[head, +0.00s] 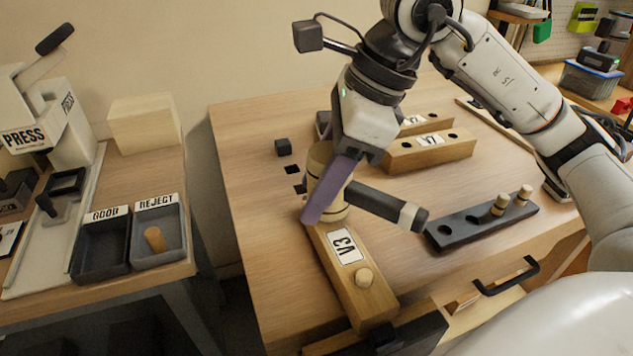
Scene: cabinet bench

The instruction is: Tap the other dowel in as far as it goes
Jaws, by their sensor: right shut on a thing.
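A wooden block labelled V3 (343,252) lies on the bench, running from the front edge toward the back left. One light dowel (364,277) shows in its near end, standing a little proud of the top. My right gripper (327,192) is shut on a mallet. Its pale wooden head (341,203) is upright over the far end of the block, and its dark handle (385,205) points right. The head and a purple finger hide the block's far end, so any dowel there is hidden. I cannot tell whether the head touches it. My left gripper is not in view.
A dark rack (455,232) with two dowels stands to the right. Another wooden block (437,150) with holes lies behind. A dark clamp (405,335) is at the front edge. The GOOD (103,247) and REJECT (160,247) trays are left; a dowel lies in REJECT.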

